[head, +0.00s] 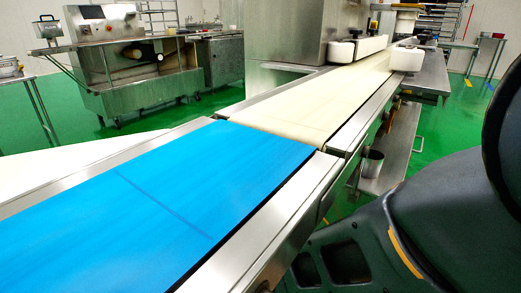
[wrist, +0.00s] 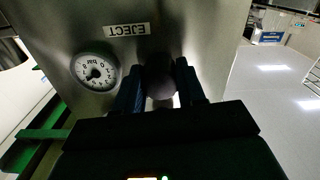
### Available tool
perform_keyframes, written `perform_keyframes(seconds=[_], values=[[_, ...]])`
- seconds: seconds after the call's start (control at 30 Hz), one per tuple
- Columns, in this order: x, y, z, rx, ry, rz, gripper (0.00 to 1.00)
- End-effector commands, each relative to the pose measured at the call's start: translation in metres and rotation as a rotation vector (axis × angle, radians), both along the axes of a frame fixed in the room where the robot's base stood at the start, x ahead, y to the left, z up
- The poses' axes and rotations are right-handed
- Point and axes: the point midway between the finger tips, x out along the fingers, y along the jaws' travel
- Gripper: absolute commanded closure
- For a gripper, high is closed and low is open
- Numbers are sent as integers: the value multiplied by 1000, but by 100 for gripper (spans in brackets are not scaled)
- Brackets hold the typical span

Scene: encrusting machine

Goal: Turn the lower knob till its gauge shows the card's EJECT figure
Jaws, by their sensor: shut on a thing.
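In the wrist view my gripper (wrist: 158,76) is shut on a dark round knob (wrist: 160,87), with one finger on each side of it. The knob sits on a metal panel (wrist: 192,28). A white EJECT label (wrist: 127,29) is on the panel close by and reads upside down. A round white gauge (wrist: 95,70) with dark figures is left of the knob, also upside down. Its needle is small and dark, and I cannot read its exact value. The card with the EJECT figure is in neither view. The head view does not show the knob, the gauge or my gripper.
In the head view a blue belt (head: 130,205) leads to a cream belt (head: 320,100) running to the back. A steel machine (head: 135,75) stands at the back left. A metal cup (head: 372,164) is on a low shelf at right. Green floor shows between.

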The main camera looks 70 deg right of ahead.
Motion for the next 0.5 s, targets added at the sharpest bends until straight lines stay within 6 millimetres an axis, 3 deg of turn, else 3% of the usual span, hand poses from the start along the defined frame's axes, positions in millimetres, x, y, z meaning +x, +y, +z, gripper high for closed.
perform_keyframes(seconds=[0.5], values=[[0,0,0,54,167,0,91]])
